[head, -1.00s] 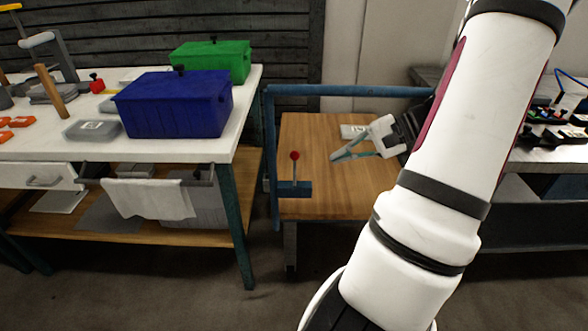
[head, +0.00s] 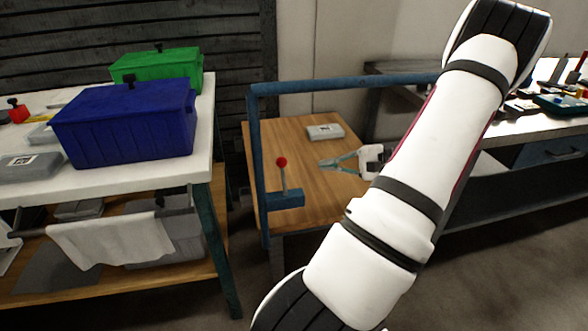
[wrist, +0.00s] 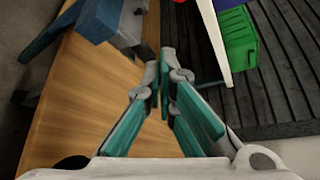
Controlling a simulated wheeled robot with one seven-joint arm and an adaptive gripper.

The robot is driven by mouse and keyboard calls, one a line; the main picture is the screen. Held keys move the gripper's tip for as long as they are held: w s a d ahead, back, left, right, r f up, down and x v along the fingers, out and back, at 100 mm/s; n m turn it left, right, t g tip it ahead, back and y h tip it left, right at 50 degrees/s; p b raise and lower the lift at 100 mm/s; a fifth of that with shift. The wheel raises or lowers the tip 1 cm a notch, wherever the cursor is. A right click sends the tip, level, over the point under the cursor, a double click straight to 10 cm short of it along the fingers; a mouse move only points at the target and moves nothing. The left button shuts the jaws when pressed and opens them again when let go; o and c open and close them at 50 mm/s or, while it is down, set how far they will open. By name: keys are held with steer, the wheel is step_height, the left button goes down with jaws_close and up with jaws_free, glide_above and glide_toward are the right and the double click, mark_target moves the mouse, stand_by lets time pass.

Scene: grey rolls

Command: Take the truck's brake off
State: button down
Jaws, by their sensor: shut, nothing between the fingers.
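The truck has a wooden deck (head: 318,190) and a blue tube handle frame (head: 345,85). Its brake lever (head: 284,175), a thin rod with a red ball on top, stands nearly upright from a blue block (head: 285,200) at the deck's near left corner. My gripper (head: 322,164) is above the deck, to the right of the lever and apart from it, its fingers pointing left. In the wrist view the fingertips (wrist: 164,88) are together and empty.
On the left, a white-topped workbench (head: 100,182) carries a blue bin (head: 125,125) and a green bin (head: 160,68). A dark bench (head: 480,155) with small items stands at right.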

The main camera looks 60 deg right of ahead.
mark_target(283, 177)
steer(key=w+a+b, duration=0.3)
steer(key=w+a, duration=0.2)
steer(key=w, duration=0.2)
steer(key=shift+w+a+f+b, duration=0.2)
steer(key=shift+w+f+b, duration=0.05)
steer(key=shift+w+b, duration=0.1)
steer(key=shift+s+a+r+n+t+b, duration=0.2)
steer(key=shift+n+t+b, duration=0.2)
steer(key=shift+n+b, duration=0.15)
stand_by(0.5)
steer(key=n+t+b, duration=0.1)
steer(key=s+a+r+n+b, duration=0.1)
steer(key=a+n+t+b, duration=0.1)
steer(key=n, duration=0.1)
steer(key=shift+s+r+t, duration=0.15)
steer(key=shift+s+t, duration=0.15)
steer(key=shift+s+a+r, duration=0.2)
steer(key=shift+s+a, duration=0.25)
steer(key=shift+a, duration=0.05)
steer(key=shift+s+a+f, duration=0.15)
steer(key=shift+s+a, duration=0.35)
steer(key=shift+a, duration=0.1)
steer(key=shift+s, duration=0.1)
